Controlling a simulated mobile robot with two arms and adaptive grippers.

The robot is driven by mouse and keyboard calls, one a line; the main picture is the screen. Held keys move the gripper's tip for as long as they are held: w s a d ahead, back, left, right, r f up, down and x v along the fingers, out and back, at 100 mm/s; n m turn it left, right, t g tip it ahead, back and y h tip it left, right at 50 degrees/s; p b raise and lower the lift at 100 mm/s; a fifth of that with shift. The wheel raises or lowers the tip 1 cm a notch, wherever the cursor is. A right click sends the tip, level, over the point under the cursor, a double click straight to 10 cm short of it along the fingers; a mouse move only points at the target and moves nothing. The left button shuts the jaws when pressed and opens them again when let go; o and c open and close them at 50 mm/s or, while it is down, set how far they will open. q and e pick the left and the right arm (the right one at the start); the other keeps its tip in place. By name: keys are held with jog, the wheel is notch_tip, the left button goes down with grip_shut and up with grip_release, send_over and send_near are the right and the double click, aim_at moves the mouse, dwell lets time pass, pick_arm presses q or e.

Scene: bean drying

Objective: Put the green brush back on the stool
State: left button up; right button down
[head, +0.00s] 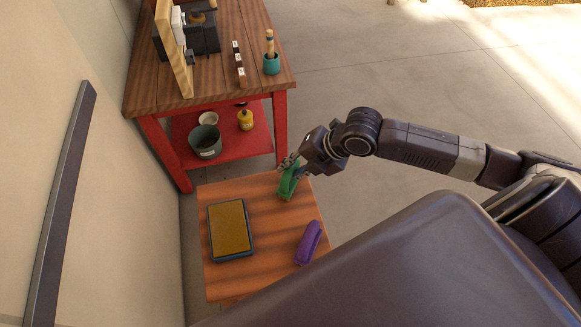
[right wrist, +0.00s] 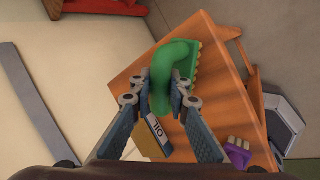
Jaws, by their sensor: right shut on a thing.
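The green brush (head: 288,183) is at the far right part of the wooden stool top (head: 270,222). My right gripper (head: 292,168) is shut on its handle from above. In the right wrist view the green brush (right wrist: 172,72) sits between the two fingers of the right gripper (right wrist: 160,92), with its bristles toward the right. The brush is at or just above the stool top; I cannot tell if it touches. My left gripper is not in view.
A purple brush (head: 308,242) and a dark tray with a yellow-brown pad (head: 230,230) lie on the stool. A red-legged workbench (head: 265,85) with pots and tools stands behind. A wall is at left; open floor (head: 420,60) is at right.

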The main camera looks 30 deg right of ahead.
jog(key=shift+f, duration=0.2)
jog(key=c, duration=1.8)
grip_release()
jog(key=shift+o, duration=0.2)
jog(key=v, duration=1.2)
